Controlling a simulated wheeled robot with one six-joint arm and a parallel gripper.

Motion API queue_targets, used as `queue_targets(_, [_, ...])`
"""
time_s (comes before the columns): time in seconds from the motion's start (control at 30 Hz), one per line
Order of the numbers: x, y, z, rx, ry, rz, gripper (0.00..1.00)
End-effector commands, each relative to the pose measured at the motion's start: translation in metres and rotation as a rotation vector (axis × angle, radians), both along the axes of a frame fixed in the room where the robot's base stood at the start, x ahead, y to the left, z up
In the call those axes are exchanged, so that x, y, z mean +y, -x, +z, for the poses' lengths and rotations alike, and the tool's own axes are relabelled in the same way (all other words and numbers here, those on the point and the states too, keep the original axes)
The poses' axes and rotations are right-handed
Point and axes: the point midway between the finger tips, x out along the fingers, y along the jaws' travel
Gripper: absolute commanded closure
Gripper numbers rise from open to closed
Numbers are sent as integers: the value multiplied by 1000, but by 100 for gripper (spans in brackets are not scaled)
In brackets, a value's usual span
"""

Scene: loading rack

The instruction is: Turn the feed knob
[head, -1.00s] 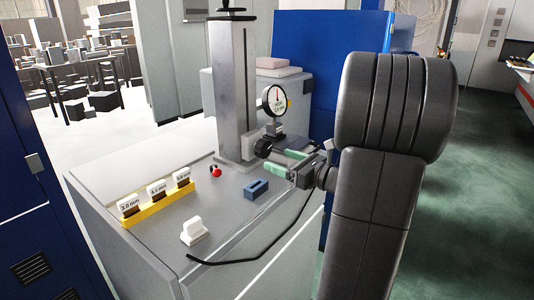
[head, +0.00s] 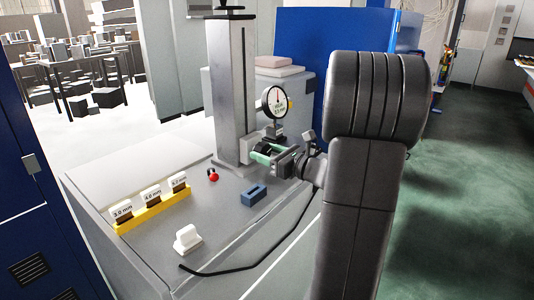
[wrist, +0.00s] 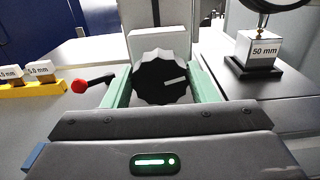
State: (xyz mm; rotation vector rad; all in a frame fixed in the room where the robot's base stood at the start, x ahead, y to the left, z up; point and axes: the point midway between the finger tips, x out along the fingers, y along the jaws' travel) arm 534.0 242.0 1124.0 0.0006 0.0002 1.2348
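The feed knob (wrist: 162,80) is a black scalloped wheel with a pale mark pointing right, on a light block at the foot of the column. In the head view the knob (head: 264,147) is partly hidden by my gripper (head: 270,155). In the wrist view my gripper (wrist: 162,84) has its two green fingers on the left and right of the knob. The fingers are apart, with the knob between them. The gaps at the knob's rim are very thin, and I cannot tell whether the fingers touch it.
A dial gauge (head: 274,101) stands just above my gripper. A red-ended lever (wrist: 83,86) is left of the fingers. A yellow rack (head: 152,211) with labelled blocks, a blue block (head: 254,195) and a white piece (head: 188,238) are on the bench top. A black cable lies along its front.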

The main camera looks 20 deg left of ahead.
Motion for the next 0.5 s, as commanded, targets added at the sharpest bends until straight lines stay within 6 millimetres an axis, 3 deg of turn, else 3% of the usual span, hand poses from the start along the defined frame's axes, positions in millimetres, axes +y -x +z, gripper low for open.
queue_targets(0.5, [0, 1, -5, -141, 49, 1, 70])
